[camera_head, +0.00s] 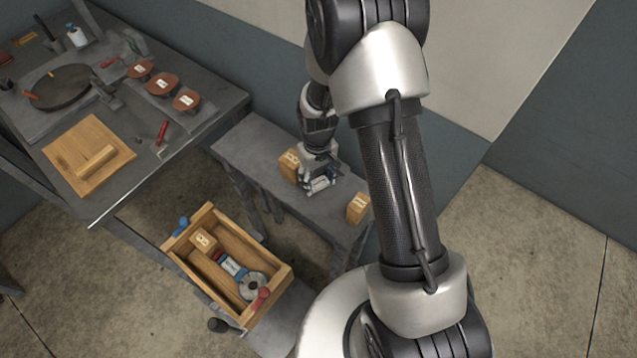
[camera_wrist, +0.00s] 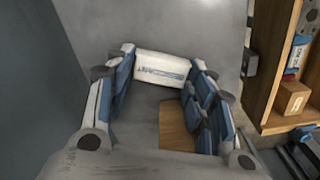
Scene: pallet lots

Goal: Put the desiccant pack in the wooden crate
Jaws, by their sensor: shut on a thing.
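The desiccant pack (camera_wrist: 161,66) is a small white pack with blue lettering. My gripper (camera_wrist: 161,82) is shut on it, with the pack between the fingertips. In the head view, my gripper (camera_head: 319,180) and the pack (camera_head: 320,185) are over the narrow grey bench; I cannot tell whether the pack touches the bench top. The wooden crate (camera_head: 197,285) is open and stands lower left of the bench. It holds a small labelled box, a blue and white item and a grey disc. Part of the crate (camera_wrist: 264,70) shows at the right in the wrist view.
On the grey bench (camera_head: 248,146), one tan block (camera_head: 289,166) stands close beside my gripper and another (camera_head: 357,208) near the right end. A workbench (camera_head: 215,95) at upper left carries a wooden board (camera_head: 75,140), tools and several brown discs. Bench top left of the gripper is clear.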

